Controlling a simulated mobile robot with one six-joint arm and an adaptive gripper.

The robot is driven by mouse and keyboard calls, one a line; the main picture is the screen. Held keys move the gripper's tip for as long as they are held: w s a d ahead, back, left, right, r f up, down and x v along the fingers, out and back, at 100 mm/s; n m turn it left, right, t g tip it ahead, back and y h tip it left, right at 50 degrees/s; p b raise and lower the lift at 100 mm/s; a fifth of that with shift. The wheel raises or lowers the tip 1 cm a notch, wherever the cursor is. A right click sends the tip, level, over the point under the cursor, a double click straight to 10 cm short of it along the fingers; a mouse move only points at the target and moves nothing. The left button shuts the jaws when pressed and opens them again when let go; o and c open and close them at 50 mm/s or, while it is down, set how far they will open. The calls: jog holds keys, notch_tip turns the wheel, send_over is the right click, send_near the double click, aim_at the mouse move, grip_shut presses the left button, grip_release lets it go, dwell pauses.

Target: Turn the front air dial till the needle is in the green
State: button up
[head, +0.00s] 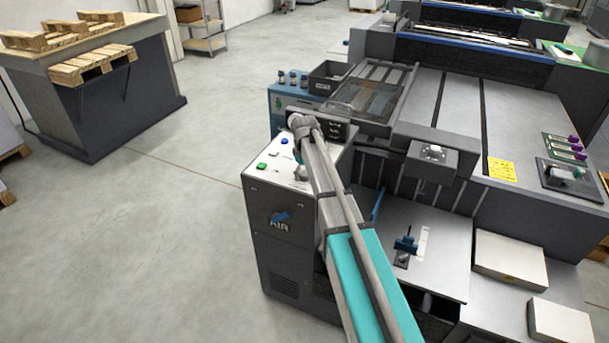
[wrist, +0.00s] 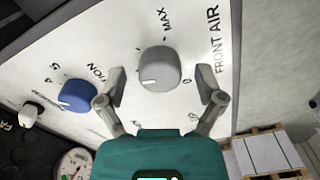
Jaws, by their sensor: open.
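The front air dial (wrist: 160,68) is a grey knob with a white pointer mark, on a white panel lettered FRONT AIR and MAX in the wrist view. My gripper (wrist: 158,80) is open, with one finger on each side of the dial; I cannot tell whether either touches it. A round gauge (wrist: 75,163) with a white face shows at the bottom left, partly cut off; its needle's place against the green is too small to tell.
A blue dial (wrist: 78,95) sits close to the left finger, with a white knob (wrist: 30,115) farther left. The AIR cabinet (head: 285,235) stands against the press. Open floor (head: 150,240) lies left of it. Paper stacks (head: 510,258) sit at the right.

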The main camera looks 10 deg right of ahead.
jog(key=c, duration=1.1)
jog(key=shift+c, duration=0.2)
jog(key=shift+m, duration=1.9)
jog(key=o, duration=1.1)
jog(key=shift+o, duration=0.2)
